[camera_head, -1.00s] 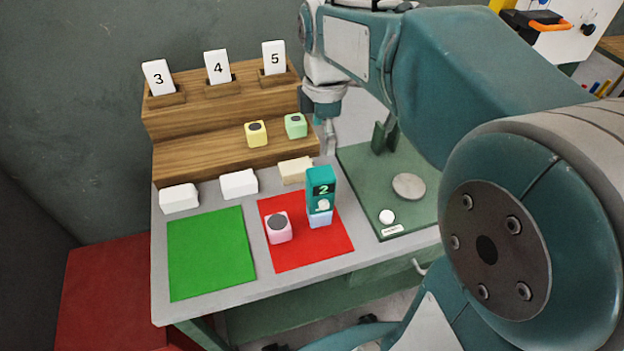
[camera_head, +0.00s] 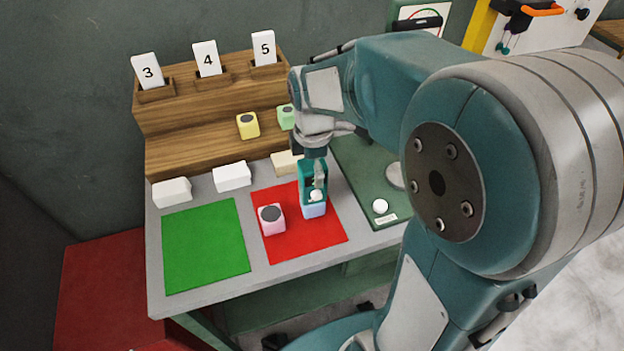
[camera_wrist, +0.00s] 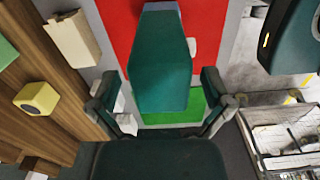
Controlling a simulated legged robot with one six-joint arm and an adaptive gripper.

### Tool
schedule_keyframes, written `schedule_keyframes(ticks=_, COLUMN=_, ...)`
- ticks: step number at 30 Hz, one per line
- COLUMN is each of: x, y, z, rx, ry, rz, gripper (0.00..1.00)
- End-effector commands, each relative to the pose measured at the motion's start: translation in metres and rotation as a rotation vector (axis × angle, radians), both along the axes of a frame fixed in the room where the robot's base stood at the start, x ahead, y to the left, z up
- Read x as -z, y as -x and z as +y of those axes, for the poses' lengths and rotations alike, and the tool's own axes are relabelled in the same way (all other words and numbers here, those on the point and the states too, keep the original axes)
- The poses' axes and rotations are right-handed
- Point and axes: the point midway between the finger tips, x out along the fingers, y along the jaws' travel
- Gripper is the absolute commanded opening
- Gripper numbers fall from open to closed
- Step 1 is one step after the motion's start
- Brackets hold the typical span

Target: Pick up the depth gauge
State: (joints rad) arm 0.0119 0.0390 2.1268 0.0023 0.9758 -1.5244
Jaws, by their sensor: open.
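The depth gauge (camera_head: 306,197) is a teal upright body with a small display, standing on a light blue block (camera_head: 314,211) on the red mat (camera_head: 283,253). My gripper (camera_head: 317,165) is at its top from above and partly hides the display. In the wrist view the gauge (camera_wrist: 162,50) lies between the two fingers of my gripper (camera_wrist: 160,80). The jaws are open, with a finger apart on either side of the gauge. A grip on it does not show.
A pink block (camera_head: 271,220) stands close left of the gauge on the red mat. A green mat (camera_head: 205,250) is further left. White blocks (camera_head: 232,177) and a wooden step shelf (camera_head: 205,150) lie behind. A green plate (camera_head: 370,180) with a round white knob (camera_head: 380,206) is to the right.

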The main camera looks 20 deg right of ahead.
Motion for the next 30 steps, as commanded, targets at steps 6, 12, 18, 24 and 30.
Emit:
schedule_keyframes(ticks=6, x=0.000, y=0.000, z=0.002, rx=0.000, ry=0.002, rz=0.000, gripper=0.55)
schedule_keyframes(ticks=12, x=0.000, y=0.000, z=0.002, rx=0.000, ry=0.002, rz=0.001, gripper=0.07)
schedule_keyframes(ticks=18, x=0.000, y=0.000, z=0.002, rx=0.000, ry=0.002, rz=0.002, gripper=0.06)
schedule_keyframes(ticks=24, x=-0.008, y=0.000, z=0.002, rx=0.000, ry=0.002, rz=-0.001, gripper=0.06)
schedule_keyframes(ticks=30, x=-0.038, y=0.001, z=-0.002, rx=0.003, ry=0.002, rz=-0.005, gripper=0.06)
